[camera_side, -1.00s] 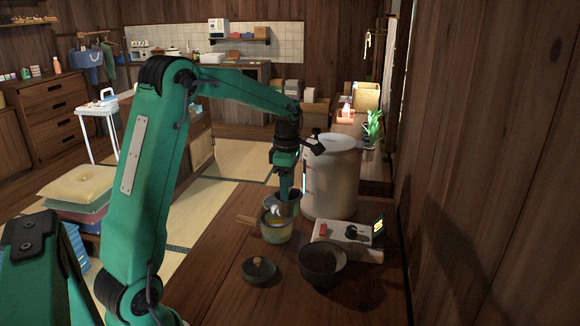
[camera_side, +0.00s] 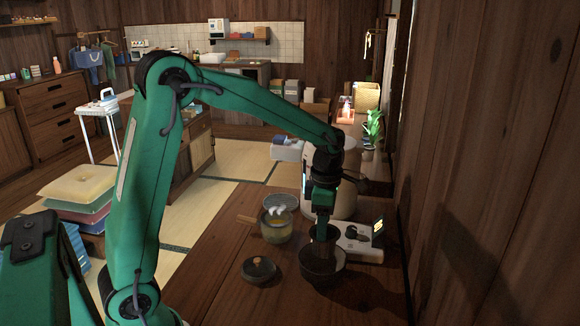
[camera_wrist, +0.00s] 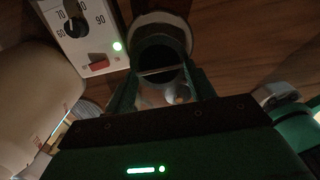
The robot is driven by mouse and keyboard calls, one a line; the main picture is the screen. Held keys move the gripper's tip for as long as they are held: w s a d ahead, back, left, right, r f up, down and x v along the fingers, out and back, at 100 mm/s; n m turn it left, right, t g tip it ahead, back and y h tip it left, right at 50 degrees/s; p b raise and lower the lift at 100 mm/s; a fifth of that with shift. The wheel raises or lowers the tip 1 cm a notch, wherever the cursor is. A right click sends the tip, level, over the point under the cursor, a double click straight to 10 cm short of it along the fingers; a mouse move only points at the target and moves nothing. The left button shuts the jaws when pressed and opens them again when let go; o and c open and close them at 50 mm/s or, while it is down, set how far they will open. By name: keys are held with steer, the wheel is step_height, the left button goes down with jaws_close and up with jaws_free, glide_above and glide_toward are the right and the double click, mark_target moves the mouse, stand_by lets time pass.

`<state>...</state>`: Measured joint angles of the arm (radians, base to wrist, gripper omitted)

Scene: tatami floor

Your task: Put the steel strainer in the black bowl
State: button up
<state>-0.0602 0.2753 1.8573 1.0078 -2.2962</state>
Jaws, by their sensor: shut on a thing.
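The black bowl (camera_side: 320,274) stands on the wooden table, front right of the pot. My gripper (camera_side: 322,224) points down over it, shut on the steel strainer (camera_side: 327,237). The strainer looks dark and small here, and its lower part is at or inside the bowl's mouth. I cannot tell whether it touches the bowl's bottom. In the wrist view my gripper (camera_wrist: 158,88) has a thin bar and a pale metal surface between its fingers, with a dark round opening beyond.
A pot with yellow contents (camera_side: 276,228) and a wooden handle stands left of the bowl, a dark lid (camera_side: 259,269) before it. A white dial device (camera_side: 360,247) is close on the right. A large pale cylinder (camera_side: 347,203) stands behind. The table's front right is clear.

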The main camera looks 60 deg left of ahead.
mark_target(322, 247)
steer(key=shift+f, duration=3.9)
steer(key=shift+f, duration=0.1)
steer(key=o, duration=1.2)
step_height(322, 247, up, 12)
steer(key=shift+r, duration=0.1)
